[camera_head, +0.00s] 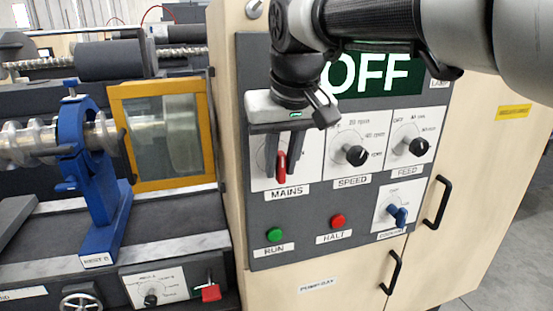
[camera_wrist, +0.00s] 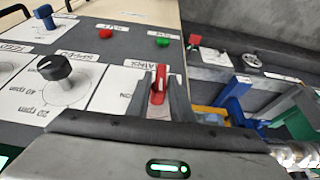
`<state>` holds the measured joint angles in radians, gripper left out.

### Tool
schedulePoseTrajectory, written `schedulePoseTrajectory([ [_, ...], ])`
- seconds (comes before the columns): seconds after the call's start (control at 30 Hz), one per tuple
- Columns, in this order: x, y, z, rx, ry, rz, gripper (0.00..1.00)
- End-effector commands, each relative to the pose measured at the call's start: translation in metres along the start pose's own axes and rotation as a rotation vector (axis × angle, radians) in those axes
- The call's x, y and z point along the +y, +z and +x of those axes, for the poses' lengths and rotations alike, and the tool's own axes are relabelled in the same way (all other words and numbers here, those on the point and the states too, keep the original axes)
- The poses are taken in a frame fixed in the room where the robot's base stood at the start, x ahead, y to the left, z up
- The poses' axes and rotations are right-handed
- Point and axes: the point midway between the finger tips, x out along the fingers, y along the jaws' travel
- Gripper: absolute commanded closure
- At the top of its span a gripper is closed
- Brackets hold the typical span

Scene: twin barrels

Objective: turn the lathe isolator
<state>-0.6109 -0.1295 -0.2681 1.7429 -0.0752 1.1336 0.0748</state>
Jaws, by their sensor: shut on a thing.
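The red handle (camera_head: 280,166) above the MAINS label (camera_head: 287,193) is on the upper left of the grey control panel (camera_head: 316,212). It appears roughly upright in the picture. My gripper (camera_head: 284,172) is in front of it, with its two dark fingers on either side of the handle and shut on it. In the wrist view the red handle (camera_wrist: 158,86) shows between the fingertips (camera_wrist: 160,82). The handle's upper part and dial marks are largely hidden by my gripper. The display (camera_head: 372,75) reads OFF.
The SPEED knob (camera_head: 356,155) and FEED knob (camera_head: 418,147) are right of the handle. The green RUN button (camera_head: 275,235), red HALT button (camera_head: 338,221) and a blue knob (camera_head: 398,215) are below. The lathe's yellow-framed guard (camera_head: 163,136) stands close on the left.

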Motion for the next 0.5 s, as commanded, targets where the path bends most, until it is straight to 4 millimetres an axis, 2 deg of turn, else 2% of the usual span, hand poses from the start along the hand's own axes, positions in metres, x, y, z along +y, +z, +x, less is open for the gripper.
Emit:
schedulePoseTrajectory([
  [0.23, -0.0004, 0.0000, 0.0000, 0.000, 0.003, -0.002, 1.00],
  [0.27, -0.0004, 0.0000, 0.0000, 0.001, 0.003, -0.002, 0.77],
  [0.3, -0.0004, 0.0000, 0.0000, 0.001, 0.002, -0.002, 0.70],
  [0.5, -0.0003, -0.0001, -0.0001, 0.001, 0.002, -0.002, 0.69],
])
